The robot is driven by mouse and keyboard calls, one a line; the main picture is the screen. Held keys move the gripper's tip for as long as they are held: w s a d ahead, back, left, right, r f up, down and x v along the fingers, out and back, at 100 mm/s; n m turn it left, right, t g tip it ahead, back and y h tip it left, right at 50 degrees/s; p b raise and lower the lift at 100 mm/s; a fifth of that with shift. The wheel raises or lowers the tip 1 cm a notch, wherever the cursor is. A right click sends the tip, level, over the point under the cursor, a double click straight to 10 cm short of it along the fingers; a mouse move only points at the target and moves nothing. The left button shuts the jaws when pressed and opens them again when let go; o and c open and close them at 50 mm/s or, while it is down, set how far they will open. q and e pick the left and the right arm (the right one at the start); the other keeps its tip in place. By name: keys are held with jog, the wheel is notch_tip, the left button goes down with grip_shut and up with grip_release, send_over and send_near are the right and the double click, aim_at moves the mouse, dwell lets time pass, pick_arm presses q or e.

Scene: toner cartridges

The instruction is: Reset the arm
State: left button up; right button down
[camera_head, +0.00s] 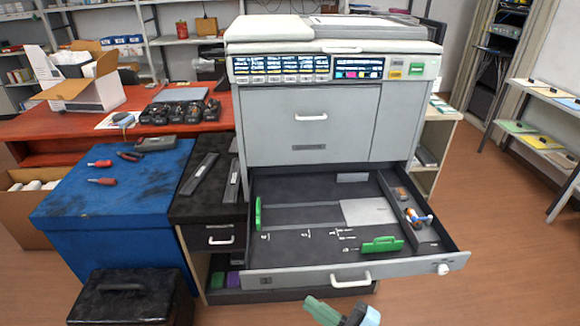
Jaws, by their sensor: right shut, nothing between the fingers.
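My right gripper (341,313) shows only in part at the bottom edge of the head view, with green and light blue parts. It is shut and empty, in front of and below the open printer drawer (290,284), apart from it. The rest of my right arm is cut off by the frame. My left gripper is not in view. Two long dark toner cartridges (199,173) lie side by side on the black cabinet top left of the drawer. The drawer holds green parts (382,244) and a small orange-and-blue item (418,218) at its right side.
The large grey printer (310,125) stands behind the drawer. A blue chest (110,215) with screwdrivers (101,181) and a black case (125,296) stand at the left. A red desk (60,125) is behind. Open floor (510,250) lies at the right.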

jog(key=s+d+f+m+t+h, duration=0.3)
jog(key=s+d+f+m+h, duration=0.3)
jog(key=d+f+m+h, duration=0.6)
jog(key=s+d+f+m+g+h, duration=0.2)
jog(key=s+f+m+g, duration=0.3)
jog(key=s, duration=0.8)
notch_tip(320, 180, down, 5)
jog(key=shift+d+r+m+h, duration=0.1)
jog(key=shift+d+m+h, duration=0.35)
jog(key=shift+m, duration=0.75)
jog(key=shift+d, duration=0.1)
